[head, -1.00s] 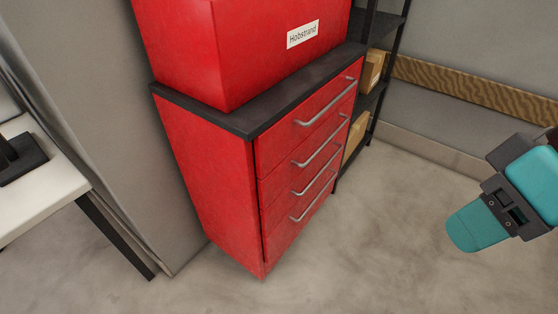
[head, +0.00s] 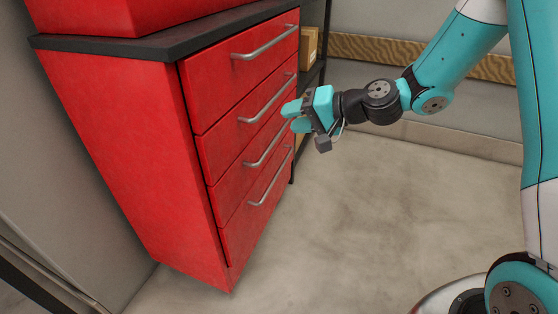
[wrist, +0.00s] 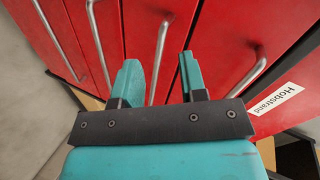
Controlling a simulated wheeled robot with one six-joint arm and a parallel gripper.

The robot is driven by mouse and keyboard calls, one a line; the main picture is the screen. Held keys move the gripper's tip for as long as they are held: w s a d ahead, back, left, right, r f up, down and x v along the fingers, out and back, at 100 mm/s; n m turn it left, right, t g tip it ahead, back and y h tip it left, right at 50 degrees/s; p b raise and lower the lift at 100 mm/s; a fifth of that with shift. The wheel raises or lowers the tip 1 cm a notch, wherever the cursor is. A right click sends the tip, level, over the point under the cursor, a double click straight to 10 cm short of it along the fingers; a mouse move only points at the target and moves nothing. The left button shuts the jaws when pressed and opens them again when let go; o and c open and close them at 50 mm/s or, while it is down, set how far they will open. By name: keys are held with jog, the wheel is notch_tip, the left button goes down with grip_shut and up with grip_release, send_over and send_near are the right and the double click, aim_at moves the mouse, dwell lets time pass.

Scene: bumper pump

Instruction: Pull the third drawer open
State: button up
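The red cabinet (head: 120,150) has a stack of drawers with silver bar handles. The third drawer (head: 228,190) from the top looks closed, with its handle (head: 266,150) partly behind my fingers at the far end. My gripper (head: 292,116) is open and empty, in front of the cabinet near the far ends of the second and third handles. In the wrist view its two fingers (wrist: 160,80) point at the drawer fronts. The second drawer's handle (wrist: 159,60) appears between them, and the third handle (wrist: 98,42) lies to their left. No contact is visible.
A red box labelled Hobstrand (wrist: 277,98) stands on the cabinet's dark top (head: 110,43). A dark shelf rack with cardboard boxes (head: 308,45) stands behind. The floor (head: 370,210) in front of the drawers is clear.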

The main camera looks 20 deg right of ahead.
aim_at(281, 133)
jog(key=w+d+f+m+t+h+b, duration=0.1)
jog(key=w+d+f+m+t+b, duration=0.3)
jog(key=f, duration=0.3)
jog(key=w+d+f+m+t+h+b, duration=0.2)
jog(key=w+d+f+m, duration=0.1)
jog(key=d+f, duration=0.45)
jog(key=x, duration=0.5)
jog(key=b+x, duration=0.1)
jog(key=x, duration=0.5)
jog(key=a+b+x, duration=0.1)
jog(key=x, duration=0.5)
jog(key=shift+s+a, duration=0.1)
jog(key=shift+a, duration=0.05)
jog(key=shift+c, duration=0.5)
grip_shut()
